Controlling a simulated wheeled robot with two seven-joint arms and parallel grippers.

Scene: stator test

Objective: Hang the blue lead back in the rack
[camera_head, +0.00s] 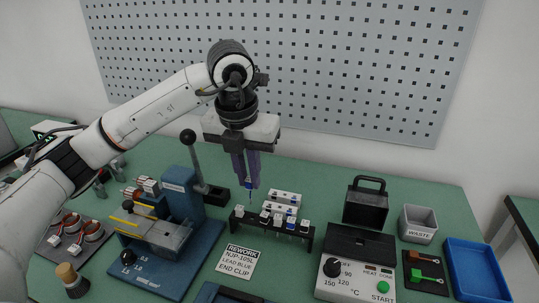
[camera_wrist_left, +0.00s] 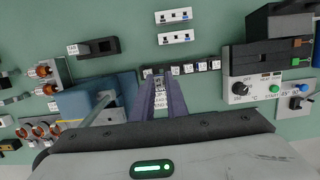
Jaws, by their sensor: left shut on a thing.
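My left gripper (camera_head: 247,186) points straight down, above the left part of the black rack. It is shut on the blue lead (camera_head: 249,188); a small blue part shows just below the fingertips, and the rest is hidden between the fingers. The black rack (camera_head: 272,231) stands on the bench with several white-topped leads hanging along it. In the left wrist view the purple fingers (camera_wrist_left: 160,84) close together over the left end of the rack's row (camera_wrist_left: 194,66). I cannot tell whether the held lead touches the rack. My right gripper is not in view.
A blue press (camera_head: 181,215) with an upright lever stands left of the rack. White terminal blocks (camera_head: 286,196) lie behind the rack. A rework card (camera_head: 239,262) lies in front. A heater box (camera_head: 356,265), black case (camera_head: 366,206), waste bin (camera_head: 418,224) and blue tray (camera_head: 476,272) are at right.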

